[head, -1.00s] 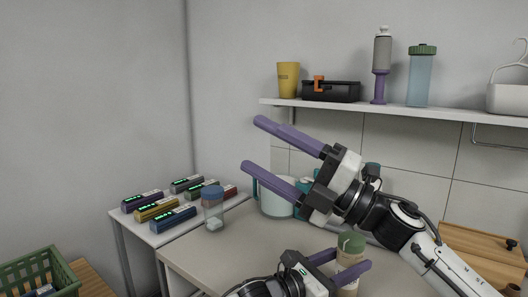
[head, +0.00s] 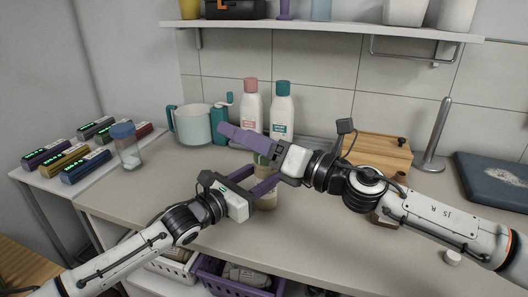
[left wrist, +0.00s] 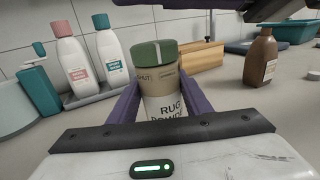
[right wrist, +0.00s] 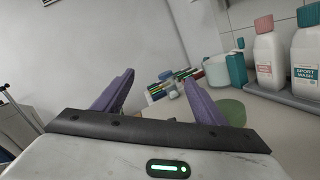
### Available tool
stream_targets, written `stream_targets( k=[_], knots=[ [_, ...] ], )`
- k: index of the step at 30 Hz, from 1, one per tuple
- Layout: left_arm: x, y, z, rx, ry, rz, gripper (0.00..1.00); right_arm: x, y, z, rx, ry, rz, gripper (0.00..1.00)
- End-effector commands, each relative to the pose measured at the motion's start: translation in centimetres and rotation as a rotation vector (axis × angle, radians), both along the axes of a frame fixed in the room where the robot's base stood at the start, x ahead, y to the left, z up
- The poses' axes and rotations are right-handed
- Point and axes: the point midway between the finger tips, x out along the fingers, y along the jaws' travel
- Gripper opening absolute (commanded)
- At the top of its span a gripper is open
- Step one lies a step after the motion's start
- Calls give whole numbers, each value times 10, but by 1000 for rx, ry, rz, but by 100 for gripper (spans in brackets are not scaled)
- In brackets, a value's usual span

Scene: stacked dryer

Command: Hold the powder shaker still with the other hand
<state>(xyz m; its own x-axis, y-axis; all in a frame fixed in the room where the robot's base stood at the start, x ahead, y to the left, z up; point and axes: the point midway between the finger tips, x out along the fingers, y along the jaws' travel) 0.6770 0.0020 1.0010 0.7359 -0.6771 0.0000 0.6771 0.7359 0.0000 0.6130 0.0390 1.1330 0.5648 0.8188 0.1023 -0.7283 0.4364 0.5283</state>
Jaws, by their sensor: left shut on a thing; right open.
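The powder shaker (head: 267,201) is a beige container with a green lid, standing upright near the middle of the counter. The left wrist view shows it close up (left wrist: 165,98), with rug powder lettering and "SHUT" marked below the lid. My left gripper (head: 264,184) is shut on its body, one purple finger on each side. My right gripper (head: 240,139) is open and empty, above and beside the shaker's lid, and hides part of it in the head view. In the right wrist view the green lid (right wrist: 232,112) lies just outside the right finger.
Behind stand a pink-capped bottle (head: 250,105), a teal-capped bottle (head: 281,112) and a teal-handled jug (head: 192,125). A blue-lidded jar (head: 126,148) is at left. A wooden box (head: 376,155) and metal post (head: 437,135) are at right. The front counter is mostly clear.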

Motion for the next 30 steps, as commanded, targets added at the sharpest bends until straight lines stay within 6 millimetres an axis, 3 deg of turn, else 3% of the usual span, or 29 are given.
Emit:
stream_targets(
  k=[1,3,6,12,17,30],
  knots=[
    [0,0,-1,1,1,0,17,0,-24,-18,-83,-68,-70,65],
    [0,0,-1,1,1,0,17,-2,-53,-38,-192,-159,-158,65],
    [0,0,-1,1,1,0,17,-10,-84,-58,-317,-255,-243,65],
    [0,0,-1,1,1,0,17,-27,-111,-78,-445,-334,-315,65],
    [0,0,0,1,1,0,17,-18,-104,-80,-460,-345,-321,65],
    [0,0,0,1,1,0,17,48,-52,-80,-458,-343,-322,65]
  ],
)
